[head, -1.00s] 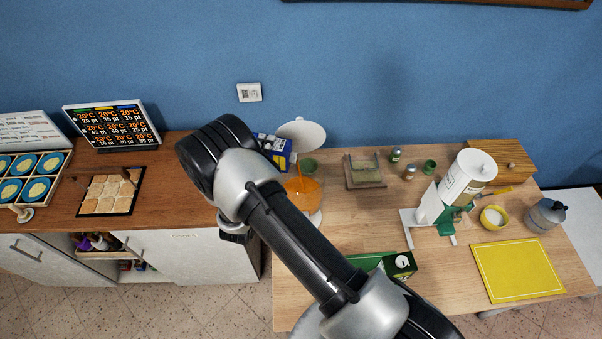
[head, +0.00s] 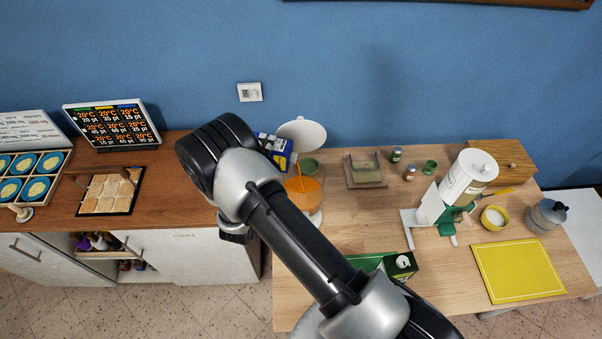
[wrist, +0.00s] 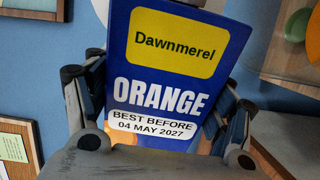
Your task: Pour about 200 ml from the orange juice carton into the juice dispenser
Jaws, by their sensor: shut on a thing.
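The blue orange juice carton (head: 275,146) with a yellow label is tilted over the juice dispenser, and an orange stream runs down from it. My gripper (wrist: 155,115) is shut on the carton in the wrist view, where the carton (wrist: 165,85) reads "ORANGE". The juice dispenser (head: 314,191) is a clear round vessel holding orange liquid, partly hidden behind my arm. Its white round lid (head: 303,133) stands open behind it. In the head view my arm hides the gripper's fingers.
A green and black carton (head: 400,264) is by the front edge near my arm. A white and green machine (head: 462,182), a yellow bowl (head: 493,217) and a yellow mat (head: 518,270) are to the right. The middle of the table is clear.

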